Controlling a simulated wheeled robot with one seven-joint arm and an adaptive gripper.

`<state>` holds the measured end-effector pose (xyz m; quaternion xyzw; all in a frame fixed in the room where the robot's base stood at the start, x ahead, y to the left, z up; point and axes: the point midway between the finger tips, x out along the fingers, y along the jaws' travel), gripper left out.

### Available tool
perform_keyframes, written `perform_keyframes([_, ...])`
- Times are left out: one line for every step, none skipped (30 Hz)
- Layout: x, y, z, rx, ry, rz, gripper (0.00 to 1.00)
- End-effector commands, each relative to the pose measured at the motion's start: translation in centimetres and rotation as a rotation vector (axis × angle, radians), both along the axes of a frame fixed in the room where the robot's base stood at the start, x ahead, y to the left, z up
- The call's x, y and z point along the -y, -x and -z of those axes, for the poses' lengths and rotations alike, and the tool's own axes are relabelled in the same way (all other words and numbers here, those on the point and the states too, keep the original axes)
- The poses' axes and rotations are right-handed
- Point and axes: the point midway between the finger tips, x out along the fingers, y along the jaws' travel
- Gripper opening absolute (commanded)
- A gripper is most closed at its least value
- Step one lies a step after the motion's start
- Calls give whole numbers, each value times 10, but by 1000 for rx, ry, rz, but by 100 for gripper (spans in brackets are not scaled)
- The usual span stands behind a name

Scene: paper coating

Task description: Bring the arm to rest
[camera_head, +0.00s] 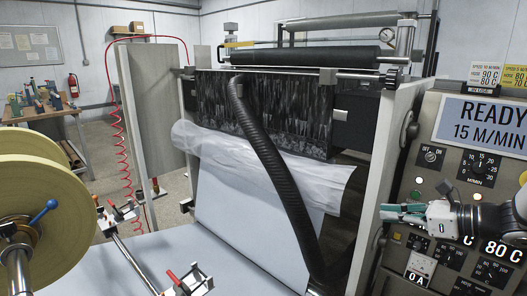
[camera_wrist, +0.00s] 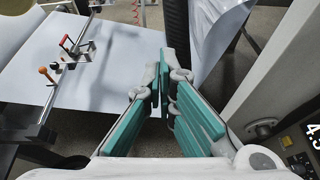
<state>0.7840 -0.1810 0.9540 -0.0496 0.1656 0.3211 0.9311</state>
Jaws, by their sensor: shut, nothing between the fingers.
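My gripper (camera_head: 384,212) is at the right in the head view, in front of the control panel (camera_head: 466,165), with its fingers pointing left. In the wrist view the green-padded fingers of my gripper (camera_wrist: 164,88) come together at their tips, shut and empty. My arm enters from the right edge of the head view. The panel carries a screen (camera_head: 486,125) reading READY 15 M/MIN. My gripper covers a part of the panel's lower left.
The coating machine (camera_head: 262,115) with a black hose (camera_head: 275,170) fills the middle. A paper web (camera_head: 235,205) runs down from it. A large yellowish roll (camera_head: 45,200) stands at the left. A workbench (camera_head: 40,113) is at the back left.

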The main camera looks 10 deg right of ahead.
Motion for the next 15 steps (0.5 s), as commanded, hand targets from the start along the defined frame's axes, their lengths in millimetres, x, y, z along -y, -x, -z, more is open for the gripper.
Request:
perform_keyframes([-35,8,-13,16,87,-115,0])
perform_keyframes([-53,14,-19,25,135,-180,0])
perform_keyframes([-75,24,-24,37,199,-268,0])
perform_keyframes([-91,32,-28,49,249,-332,0])
perform_keyframes([-106,41,-31,59,296,-398,0])
perform_keyframes([-125,53,-36,76,359,-483,0])
perform_keyframes([-138,63,-38,89,408,-549,0])
perform_keyframes([-151,74,-40,103,453,-612,0])
perform_keyframes([-165,89,-43,122,517,-698,0])
perform_keyframes([-175,100,-44,138,563,-761,0])
perform_keyframes([-184,112,-46,155,609,-822,0])
perform_keyframes([-194,128,-47,176,671,-906,0])
perform_keyframes([-201,140,-47,194,717,-968,0])
perform_keyframes([-207,152,-48,211,764,-1029,0])
perform_keyframes([-213,168,-48,236,825,-1108,0])
